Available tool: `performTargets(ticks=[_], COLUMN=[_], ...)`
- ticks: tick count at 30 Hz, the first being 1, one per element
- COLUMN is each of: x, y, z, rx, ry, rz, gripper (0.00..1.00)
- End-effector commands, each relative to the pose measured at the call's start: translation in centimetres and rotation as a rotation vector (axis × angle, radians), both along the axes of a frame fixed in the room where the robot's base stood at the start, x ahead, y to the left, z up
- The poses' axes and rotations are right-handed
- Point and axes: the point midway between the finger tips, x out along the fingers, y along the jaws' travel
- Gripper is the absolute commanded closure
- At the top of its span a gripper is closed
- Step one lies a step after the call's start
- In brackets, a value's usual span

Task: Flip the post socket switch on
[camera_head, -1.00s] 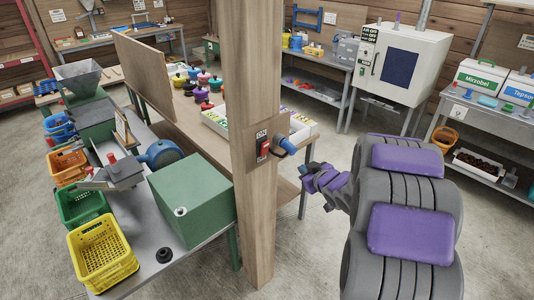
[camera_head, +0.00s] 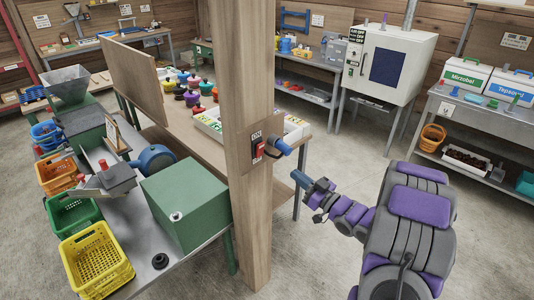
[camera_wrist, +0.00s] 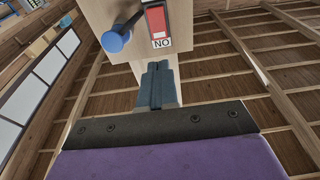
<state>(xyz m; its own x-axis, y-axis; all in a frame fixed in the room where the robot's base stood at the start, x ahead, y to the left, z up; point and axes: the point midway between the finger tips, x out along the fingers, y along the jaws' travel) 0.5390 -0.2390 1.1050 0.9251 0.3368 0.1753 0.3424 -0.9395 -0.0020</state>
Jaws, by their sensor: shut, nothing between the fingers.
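The wooden post (camera_head: 247,80) stands upright in the middle of the head view. On it is a socket plate with a red switch (camera_head: 258,150) under an ON label, and a blue plug (camera_head: 281,147) sticks out to the right. My gripper (camera_head: 298,178) is shut and empty, below and right of the switch and apart from it. In the wrist view, the shut fingers (camera_wrist: 157,84) point at the post, just below the red switch (camera_wrist: 156,20). Its label appears upside down there, and the blue plug (camera_wrist: 116,38) is to its left. I cannot tell which way the rocker is tipped.
A bench with a green box (camera_head: 186,200) and a yellow crate (camera_head: 97,260) stands left of the post. A wooden table (camera_head: 165,105) with coloured pots is behind it. A white cabinet (camera_head: 391,62) stands at the back right. The floor right of the post is clear.

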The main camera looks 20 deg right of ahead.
Motion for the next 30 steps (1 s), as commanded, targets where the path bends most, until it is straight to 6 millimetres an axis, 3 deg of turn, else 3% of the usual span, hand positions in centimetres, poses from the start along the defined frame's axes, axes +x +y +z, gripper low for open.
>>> performTargets(ticks=[8,30], x=[0.9,11.3], y=[0.5,4.3], z=[0.2,2.0], rx=[-0.003,-0.001], ry=[-0.001,0.0], rz=[0.0,0.002], gripper=[1.0,1.0])
